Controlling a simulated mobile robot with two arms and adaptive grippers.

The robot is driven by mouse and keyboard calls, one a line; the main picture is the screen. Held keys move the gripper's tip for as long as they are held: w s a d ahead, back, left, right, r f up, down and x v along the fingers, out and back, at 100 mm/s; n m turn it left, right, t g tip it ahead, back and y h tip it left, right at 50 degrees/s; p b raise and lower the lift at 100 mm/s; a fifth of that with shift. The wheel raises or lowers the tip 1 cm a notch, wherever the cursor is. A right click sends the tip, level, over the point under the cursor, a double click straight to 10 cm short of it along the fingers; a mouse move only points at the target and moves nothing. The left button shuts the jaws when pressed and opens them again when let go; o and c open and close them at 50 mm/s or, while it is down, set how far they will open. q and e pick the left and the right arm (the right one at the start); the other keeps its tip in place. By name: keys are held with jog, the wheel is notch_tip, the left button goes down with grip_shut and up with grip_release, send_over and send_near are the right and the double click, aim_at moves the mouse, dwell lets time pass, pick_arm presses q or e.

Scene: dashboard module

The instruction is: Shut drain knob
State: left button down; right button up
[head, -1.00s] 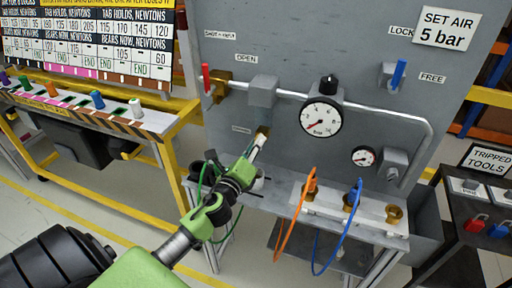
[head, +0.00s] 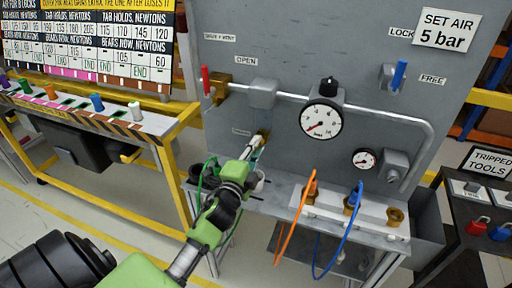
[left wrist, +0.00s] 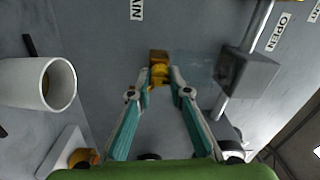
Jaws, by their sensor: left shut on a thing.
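The drain knob (head: 264,134) is a small brass knob low on the grey panel, below the grey box on the pipe. In the left wrist view, the knob (left wrist: 159,73) sits between the fingertips. My left gripper (head: 257,144) reaches up to it from below. Its two fingers (left wrist: 160,84) are closed on the knob's sides. The fingers partly hide the knob in the head view. A label with "AIN" visible (left wrist: 136,9) is near it in the left wrist view. My right gripper is not in view.
A red lever (head: 206,80), a large gauge (head: 321,120) and a blue lever (head: 399,75) are on the panel. Orange (head: 291,232) and blue (head: 344,238) hoses hang from the shelf at right. A white cup-like cylinder (left wrist: 38,84) is beside the gripper.

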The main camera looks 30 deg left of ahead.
pick_arm(q)
jog(key=shift+n, duration=0.6)
jog(key=c, duration=1.9)
grip_release()
jog(key=v, duration=1.2)
